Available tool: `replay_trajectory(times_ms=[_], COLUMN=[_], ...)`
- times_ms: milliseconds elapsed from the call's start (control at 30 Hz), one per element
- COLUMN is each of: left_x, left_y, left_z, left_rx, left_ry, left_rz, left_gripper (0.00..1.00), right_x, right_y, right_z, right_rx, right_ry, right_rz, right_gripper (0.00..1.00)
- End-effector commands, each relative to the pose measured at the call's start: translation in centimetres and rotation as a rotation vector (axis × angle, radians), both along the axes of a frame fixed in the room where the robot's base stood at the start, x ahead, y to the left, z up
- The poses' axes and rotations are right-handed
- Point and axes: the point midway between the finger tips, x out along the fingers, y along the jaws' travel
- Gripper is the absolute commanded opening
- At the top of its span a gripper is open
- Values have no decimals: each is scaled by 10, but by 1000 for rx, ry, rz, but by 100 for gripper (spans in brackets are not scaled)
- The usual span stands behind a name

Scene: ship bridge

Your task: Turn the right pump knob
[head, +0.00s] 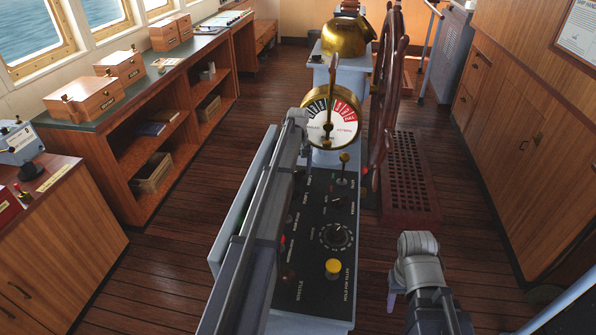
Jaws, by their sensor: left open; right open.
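The black control panel (318,225) on the grey console carries several knobs, a dial and small lights. A small black knob (337,201) sits on its upper right part, with a round dial knob (335,237) below it. The labels are too small to read surely, so I cannot tell which is the right pump knob. My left arm lies along the panel's left side and hides part of it. My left gripper (299,138) is open near the panel's far left edge. My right gripper (398,289) is open, right of the console and apart from the panel, partly hidden by its own arm.
A yellow knob (333,267) stands near the panel's front. A brass telegraph dial (332,118) rises at its far end.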

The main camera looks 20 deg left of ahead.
Motion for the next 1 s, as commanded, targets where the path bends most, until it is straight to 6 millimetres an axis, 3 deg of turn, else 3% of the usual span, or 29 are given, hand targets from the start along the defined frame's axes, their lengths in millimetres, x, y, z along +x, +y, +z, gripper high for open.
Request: replay_trajectory(times_ms=[600, 1000], left_x=[0, 0], left_y=[0, 0], left_z=[72, 74], left_rx=[0, 0], left_ry=[0, 0], left_rz=[1, 1], left_gripper=[90, 90], right_x=[0, 0], right_y=[0, 0], right_z=[72, 74], right_rx=[0, 0], right_ry=[0, 0], right_rz=[2, 3], right_gripper=[50, 50])
